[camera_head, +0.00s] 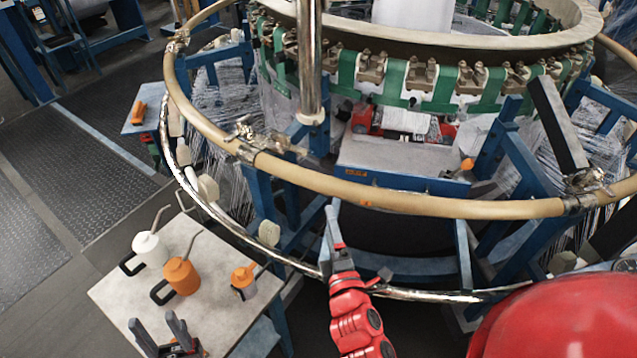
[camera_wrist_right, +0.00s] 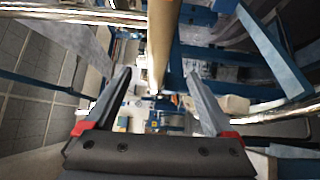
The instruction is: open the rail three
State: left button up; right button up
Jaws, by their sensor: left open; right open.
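The loom's tan ring rail (camera_head: 350,190) curves across the head view, with metal clamps at the left joint (camera_head: 245,143) and right joint (camera_head: 583,190). I cannot tell which section is rail three. My right gripper (camera_head: 333,212) is open and points at the tan rail's front section from just below it in the picture. In the right wrist view, the tan rail (camera_wrist_right: 162,38) runs between the directions of the open fingers (camera_wrist_right: 158,76); nothing is seen gripped. My left gripper (camera_head: 156,322) is open and empty at the lower left, over the small table's front part in the picture.
A chrome lower rail (camera_head: 298,264) runs below the tan rail. A grey table (camera_head: 215,248) at left holds a white bottle (camera_head: 150,247) and orange bottles (camera_head: 182,275). A vertical chrome post (camera_head: 310,60) and blue loom frames (camera_head: 285,190) stand close by. Floor at far left is clear.

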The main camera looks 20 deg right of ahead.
aim_at(320, 190)
jog(key=w+p, duration=0.1)
jog(key=w, duration=0.3)
jog(key=w+d+p, duration=0.1)
jog(key=w, duration=0.4)
jog(key=w+p, duration=0.1)
jog(key=w, duration=0.3)
jog(key=shift+w+d+r, duration=0.25)
jog(key=shift+w+d, duration=0.05)
jog(key=shift+w, duration=0.1)
grip_shut()
